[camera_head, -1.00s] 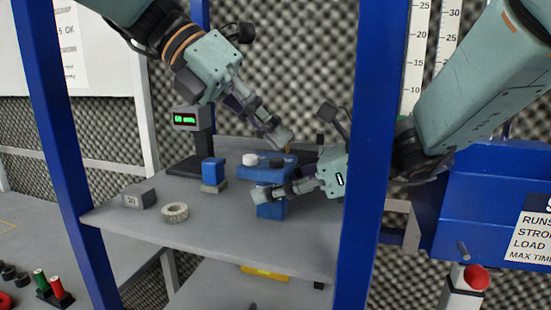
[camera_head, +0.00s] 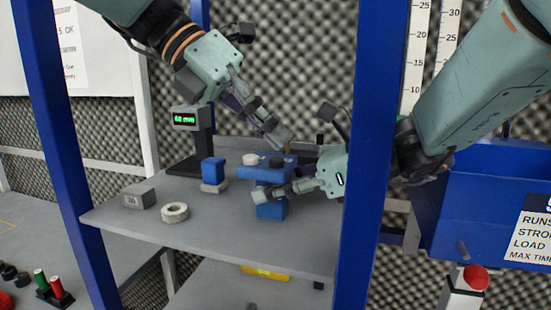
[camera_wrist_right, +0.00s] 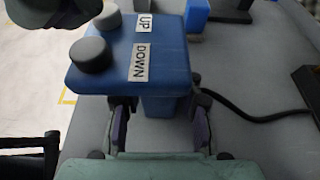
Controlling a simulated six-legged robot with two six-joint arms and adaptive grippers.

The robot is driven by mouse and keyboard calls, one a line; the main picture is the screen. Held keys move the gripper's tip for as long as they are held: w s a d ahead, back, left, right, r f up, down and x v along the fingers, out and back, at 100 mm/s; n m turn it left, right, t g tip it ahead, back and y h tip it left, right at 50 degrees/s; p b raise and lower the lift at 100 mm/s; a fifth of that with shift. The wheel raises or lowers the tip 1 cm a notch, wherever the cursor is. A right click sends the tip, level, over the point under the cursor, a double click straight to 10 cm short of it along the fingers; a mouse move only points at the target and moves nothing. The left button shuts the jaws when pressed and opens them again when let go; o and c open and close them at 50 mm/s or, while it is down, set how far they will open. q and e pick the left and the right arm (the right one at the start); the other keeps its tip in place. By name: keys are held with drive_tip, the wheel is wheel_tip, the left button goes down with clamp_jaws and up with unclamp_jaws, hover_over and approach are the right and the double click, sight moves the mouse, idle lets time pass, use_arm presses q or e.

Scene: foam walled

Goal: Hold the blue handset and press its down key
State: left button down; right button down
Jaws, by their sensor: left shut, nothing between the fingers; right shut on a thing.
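The blue handset (camera_head: 262,174) is upright above the grey shelf, with a pale UP key and a dark DOWN key (camera_head: 276,162) on top. My right gripper (camera_head: 268,194) is shut around the handset's lower grip. My left gripper (camera_head: 284,139) is shut and empty, its tips just above the DOWN key. In the wrist view a dark, blurred part of it shows at top left, apart from the key.
A small display (camera_head: 187,118) with green text stands at the shelf's back left. A blue block on a pale base (camera_head: 213,172), a grey box (camera_head: 138,196) and a white ring (camera_head: 175,212) are on the shelf (camera_head: 215,228). Blue posts (camera_head: 366,150) flank it.

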use_arm(q)
drive_tip(key=shift+f, duration=0.15)
drive_tip(key=shift+f, duration=0.25)
